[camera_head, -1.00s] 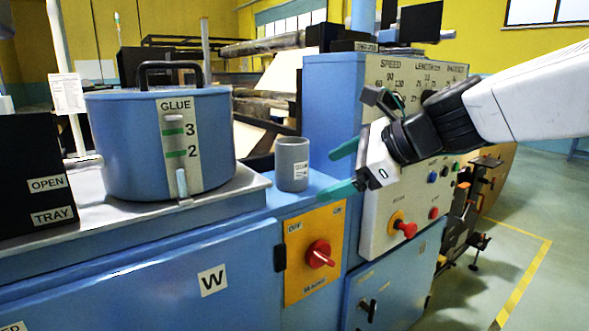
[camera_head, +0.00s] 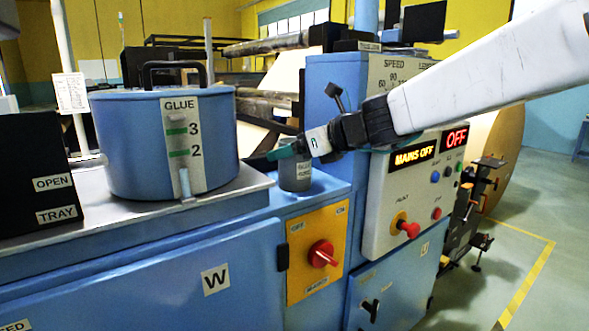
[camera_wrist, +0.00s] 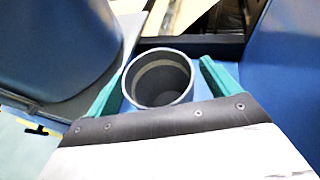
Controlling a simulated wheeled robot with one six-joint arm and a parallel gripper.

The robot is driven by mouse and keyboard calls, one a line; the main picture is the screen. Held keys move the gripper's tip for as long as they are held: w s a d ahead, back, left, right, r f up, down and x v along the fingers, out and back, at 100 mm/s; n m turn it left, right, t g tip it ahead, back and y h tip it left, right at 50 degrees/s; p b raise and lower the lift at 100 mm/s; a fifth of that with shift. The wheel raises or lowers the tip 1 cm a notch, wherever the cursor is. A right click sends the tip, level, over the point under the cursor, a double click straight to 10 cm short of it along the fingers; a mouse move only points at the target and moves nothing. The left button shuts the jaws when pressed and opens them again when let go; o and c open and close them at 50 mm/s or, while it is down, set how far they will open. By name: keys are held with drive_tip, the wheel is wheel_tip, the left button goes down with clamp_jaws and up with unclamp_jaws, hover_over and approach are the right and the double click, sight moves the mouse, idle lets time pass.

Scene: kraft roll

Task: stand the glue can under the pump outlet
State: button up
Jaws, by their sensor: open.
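The glue can (camera_head: 295,177) is a small grey open-topped cup with a label, standing on the blue ledge right of the big blue glue pot (camera_head: 140,145). My gripper (camera_head: 287,151) is at the can's upper part and hides some of it in the head view. In the wrist view the empty-looking can (camera_wrist: 158,78) sits between the two green fingers of my gripper (camera_wrist: 161,88), which are apart with a gap visible on at least the right side. I cannot tell a pump outlet for certain; a small spout-like piece (camera_head: 184,183) is on the pot's front.
A black box (camera_head: 38,180) labelled OPEN and TRAY stands at the left. The control panel (camera_head: 405,205) with a red knob is on the right, its display reading MAINS OFF. An orange plate (camera_head: 318,250) with a red switch is below the ledge. Machine rollers are behind.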

drive_tip(key=c, duration=1.1)
drive_tip(key=shift+c, duration=0.5)
drive_tip(key=shift+r, duration=0.15)
